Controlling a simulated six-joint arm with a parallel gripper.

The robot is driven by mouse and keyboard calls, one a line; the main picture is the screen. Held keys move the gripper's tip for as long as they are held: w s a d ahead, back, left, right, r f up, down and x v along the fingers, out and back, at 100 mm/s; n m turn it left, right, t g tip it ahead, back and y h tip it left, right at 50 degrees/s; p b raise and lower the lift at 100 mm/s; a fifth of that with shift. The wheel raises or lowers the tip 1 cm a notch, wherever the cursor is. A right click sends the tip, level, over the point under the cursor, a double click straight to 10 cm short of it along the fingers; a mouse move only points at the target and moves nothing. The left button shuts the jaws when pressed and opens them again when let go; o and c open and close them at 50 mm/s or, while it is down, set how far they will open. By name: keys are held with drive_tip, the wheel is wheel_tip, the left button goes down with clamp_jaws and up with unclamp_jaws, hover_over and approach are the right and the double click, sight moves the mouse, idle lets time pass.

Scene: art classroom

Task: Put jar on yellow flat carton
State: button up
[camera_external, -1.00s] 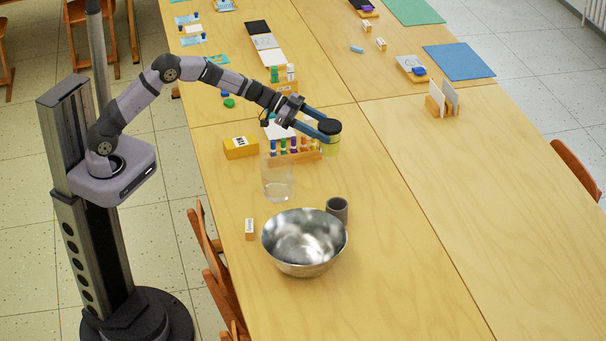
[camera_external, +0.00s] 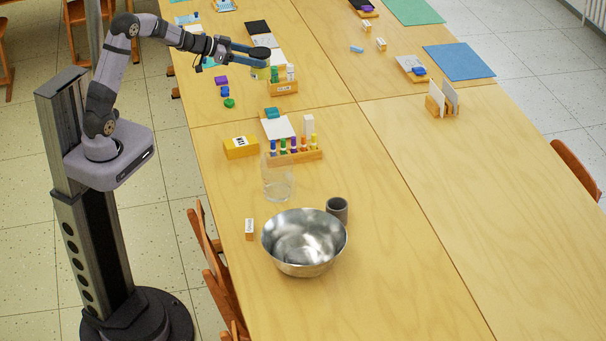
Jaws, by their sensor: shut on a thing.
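The jar (camera_external: 259,72) has a dark lid and a pale yellow-green body. My gripper (camera_external: 259,53) is shut on it near the lid and holds it upright, apparently above the table, at the far part of the left side.
A marker rack (camera_external: 296,157) stands just right of the carton, with a clear glass vessel (camera_external: 278,184) in front. A steel bowl (camera_external: 304,262) and grey cup (camera_external: 337,209) stand nearer. Another rack (camera_external: 283,87) is close to the jar. The table's right half is largely clear.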

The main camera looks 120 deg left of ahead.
sight(254, 70)
drive_tip(key=d, duration=0.1)
drive_tip(key=s+d+f, duration=0.1)
drive_tip(key=d, duration=0.1)
drive_tip(key=s+d+f, duration=0.1)
drive_tip(key=shift+d+f, duration=0.15)
drive_tip(key=shift+d, duration=0.15)
drive_tip(key=w+d+f+m+t+h, duration=0.1)
drive_tip(key=d+f, duration=0.1)
drive_tip(key=d, duration=0.3)
drive_tip(key=w+d+f+m+t+h, duration=0.1)
drive_tip(key=w+d+f+m+h, duration=0.1)
drive_tip(key=d, duration=0.3)
drive_tip(key=shift+d, duration=0.15)
drive_tip(key=shift+f, duration=0.15)
drive_tip(key=shift+f+b, duration=0.4)
drive_tip(key=shift+f, duration=4.5)
